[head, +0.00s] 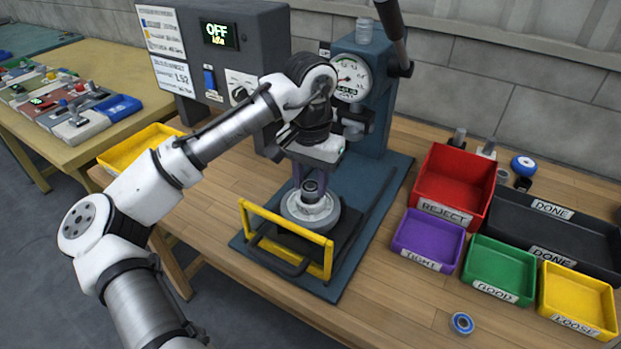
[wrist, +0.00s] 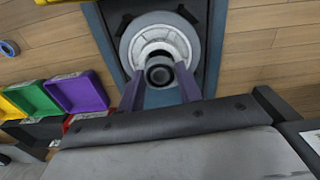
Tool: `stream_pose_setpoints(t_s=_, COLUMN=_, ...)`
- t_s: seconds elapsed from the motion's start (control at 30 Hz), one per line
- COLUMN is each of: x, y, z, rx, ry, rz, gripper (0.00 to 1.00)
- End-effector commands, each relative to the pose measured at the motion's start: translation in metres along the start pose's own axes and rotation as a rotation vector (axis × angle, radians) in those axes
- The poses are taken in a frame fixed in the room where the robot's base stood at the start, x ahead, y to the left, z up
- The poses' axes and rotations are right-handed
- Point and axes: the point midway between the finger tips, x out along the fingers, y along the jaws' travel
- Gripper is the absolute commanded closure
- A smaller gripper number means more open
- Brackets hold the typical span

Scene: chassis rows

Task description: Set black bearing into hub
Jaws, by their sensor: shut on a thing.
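My gripper (head: 310,178) points down over the press base, its two purple fingers shut on the black bearing (head: 310,187). The bearing is over the hub's centre, slightly toward my gripper's side in the wrist view. I cannot tell whether they touch. The bearing hides part of the hub's middle.
A yellow guard frame (head: 285,228) stands in front of the hub. The blue press (head: 365,110) with its gauge rises behind. Red (head: 455,185), purple (head: 428,240), green (head: 500,268) and yellow (head: 578,298) bins stand right. A blue ring (head: 461,323) lies on the bench.

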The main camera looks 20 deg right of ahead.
Motion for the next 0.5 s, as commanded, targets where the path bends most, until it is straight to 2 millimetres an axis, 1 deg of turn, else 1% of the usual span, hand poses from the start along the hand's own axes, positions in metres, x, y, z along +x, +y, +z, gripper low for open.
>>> stream_pose_setpoints(t_s=0.5, x=0.0039, y=0.0, z=0.0018, rx=0.0, ry=0.0, rz=0.0, gripper=0.89)
